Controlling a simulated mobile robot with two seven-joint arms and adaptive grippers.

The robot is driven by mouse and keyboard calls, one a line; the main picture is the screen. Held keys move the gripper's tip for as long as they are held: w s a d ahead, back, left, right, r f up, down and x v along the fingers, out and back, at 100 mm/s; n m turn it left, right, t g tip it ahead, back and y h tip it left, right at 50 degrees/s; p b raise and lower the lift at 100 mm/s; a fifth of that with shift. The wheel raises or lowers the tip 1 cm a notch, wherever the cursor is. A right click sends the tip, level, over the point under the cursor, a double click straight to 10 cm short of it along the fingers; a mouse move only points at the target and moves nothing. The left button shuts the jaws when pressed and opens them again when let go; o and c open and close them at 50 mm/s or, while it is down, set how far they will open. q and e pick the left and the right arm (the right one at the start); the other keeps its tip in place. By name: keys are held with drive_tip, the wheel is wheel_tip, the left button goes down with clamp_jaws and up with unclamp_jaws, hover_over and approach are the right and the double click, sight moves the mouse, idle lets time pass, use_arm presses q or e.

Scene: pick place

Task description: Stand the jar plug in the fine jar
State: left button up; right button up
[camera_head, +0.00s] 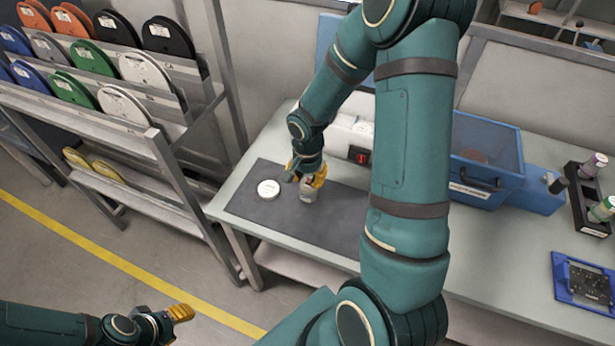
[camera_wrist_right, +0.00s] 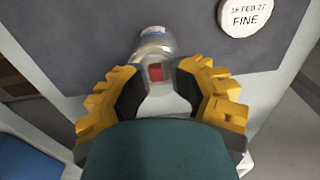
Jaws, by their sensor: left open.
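A small clear and silvery jar-like piece (camera_head: 309,193) with a red patch is at my right gripper (camera_head: 305,176) over the dark mat. In the right wrist view this piece (camera_wrist_right: 155,45) lies between and just beyond the fingers of my right gripper (camera_wrist_right: 158,85); whether they press on it is unclear. A white round piece (camera_head: 268,188) lies on the mat to its left. In the right wrist view the white piece (camera_wrist_right: 250,14) reads "16 FEB 27 FINE". I cannot tell a separate jar plug for sure. My left gripper (camera_head: 182,312) is open and empty, away from the table.
The dark mat (camera_head: 245,205) lies on the grey table (camera_head: 480,280). A spool shelf (camera_head: 90,110) stands at the left.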

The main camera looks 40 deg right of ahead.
drive_tip(key=shift+s+d+f, duration=0.15)
drive_tip(key=shift+s+f, duration=0.3)
drive_tip(key=shift+f, duration=0.05)
drive_tip(key=shift+w, duration=0.1)
drive_tip(key=shift+o, duration=0.8)
drive_tip(key=shift+r, duration=0.1)
drive_tip(key=shift+w+r, duration=0.1)
drive_tip(key=shift+c, duration=0.2)
drive_tip(key=shift+r+p, duration=0.6)
drive_tip(key=shift+r, duration=0.1)
drive_tip(key=c, duration=0.5)
drive_tip(key=shift+r+p, duration=1.8)
drive_tip(key=shift+r, duration=1)
